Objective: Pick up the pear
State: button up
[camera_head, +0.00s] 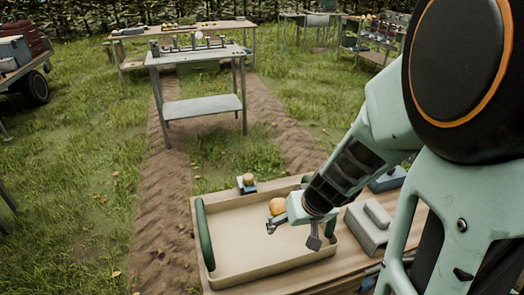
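A round orange-yellow fruit (277,206), which looks like the pear, is at the far side of the shallow beige tray (222,208) on the wooden table. Its lower right part is hidden behind my gripper (292,236). My gripper reaches in from the right over the tray, with its two fingers spread apart and nothing seen between them. The fruit is just beyond the gripper's left finger in the picture. I cannot tell whether they touch.
Green handles bound the tray's left (205,236) and right sides. A small yellow-topped blue object (247,184) stands behind the tray. A grey box (368,228) stands close on the right. The tray's left half is clear.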

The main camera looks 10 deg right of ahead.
aim_at(283, 206)
jog(key=shift+h, duration=0.3)
jog(key=f, duration=0.3)
jog(key=d+f, duration=0.1)
jog(key=f, duration=0.1)
jog(key=shift+w+f, duration=0.25)
jog(key=shift+f, duration=0.05)
jog(key=w+p, duration=0.1)
jog(key=w, duration=0.1)
jog(key=w+p, duration=0.1)
jog(key=w, duration=0.2)
jog(key=w+a+p, duration=0.1)
jog(key=w, duration=0.2)
jog(key=shift+r, duration=0.1)
jog(key=w+p, duration=0.1)
jog(key=w, duration=0.1)
jog(key=w+p, duration=0.1)
jog(key=w, duration=0.1)
jog(key=shift+a+f, duration=0.2)
jog(key=shift+f, duration=0.2)
jog(key=shift+w+f, duration=0.15)
jog(key=shift+f, duration=0.15)
jog(key=c, duration=1.4)
jog(key=shift+r, duration=0.1)
